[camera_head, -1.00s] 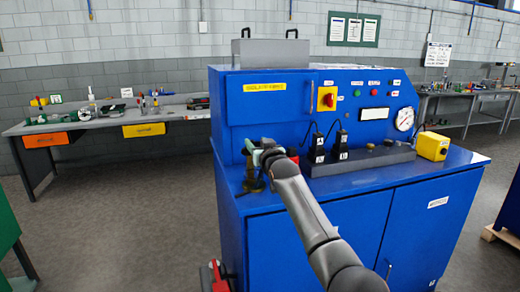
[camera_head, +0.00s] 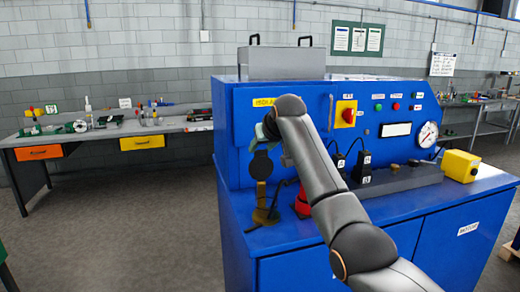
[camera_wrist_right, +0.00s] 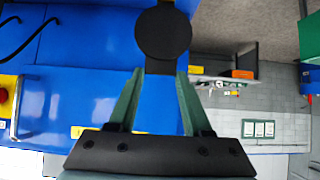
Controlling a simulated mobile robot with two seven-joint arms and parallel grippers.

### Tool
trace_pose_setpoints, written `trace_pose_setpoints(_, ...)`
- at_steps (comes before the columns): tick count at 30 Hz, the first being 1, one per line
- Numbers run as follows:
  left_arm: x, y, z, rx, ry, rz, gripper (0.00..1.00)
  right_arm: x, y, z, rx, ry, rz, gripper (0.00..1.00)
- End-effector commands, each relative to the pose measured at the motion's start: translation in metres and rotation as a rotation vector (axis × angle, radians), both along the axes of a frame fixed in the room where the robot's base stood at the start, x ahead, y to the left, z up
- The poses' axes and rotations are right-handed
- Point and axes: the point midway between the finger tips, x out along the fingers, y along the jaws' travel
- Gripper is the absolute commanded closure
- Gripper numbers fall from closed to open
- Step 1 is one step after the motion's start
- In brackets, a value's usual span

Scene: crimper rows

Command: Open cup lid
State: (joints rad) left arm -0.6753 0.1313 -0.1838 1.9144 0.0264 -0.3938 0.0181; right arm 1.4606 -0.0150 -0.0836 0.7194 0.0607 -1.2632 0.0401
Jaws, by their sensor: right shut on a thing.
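A dark round lid (camera_head: 261,165) stands roughly upright above a brownish cup fixture (camera_head: 264,214) at the left front of the blue cabinet's ledge. In the right wrist view, the lid (camera_wrist_right: 163,33) is a black disc with a short dark tab reaching between my fingers. In the head view, the gripper (camera_head: 268,130) is above the lid, partly hidden by my forearm. The cup's opening cannot be made out. My left gripper is in neither view.
A red object (camera_head: 303,203) stands just right of the cup, partly behind my arm. Two black blocks with cables (camera_head: 362,167) and a yellow box (camera_head: 460,166) are farther right. The cabinet's blue upright face (camera_head: 240,135) is close behind the gripper.

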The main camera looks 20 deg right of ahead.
Motion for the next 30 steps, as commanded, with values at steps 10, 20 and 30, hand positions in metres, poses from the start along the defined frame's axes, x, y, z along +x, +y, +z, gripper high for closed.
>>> trace_pose_setpoints(10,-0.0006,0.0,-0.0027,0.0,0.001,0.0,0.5,-0.0058,-0.0008,0.0122,-0.001,0.003,-0.002,1.0)
trace_pose_setpoints(20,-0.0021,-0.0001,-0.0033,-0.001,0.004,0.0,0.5,-0.0059,-0.0008,0.0124,-0.001,0.003,-0.002,0.42)
trace_pose_setpoints(30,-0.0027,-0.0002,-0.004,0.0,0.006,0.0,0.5,-0.0063,-0.0001,0.0062,-0.001,0.017,-0.001,0.2)
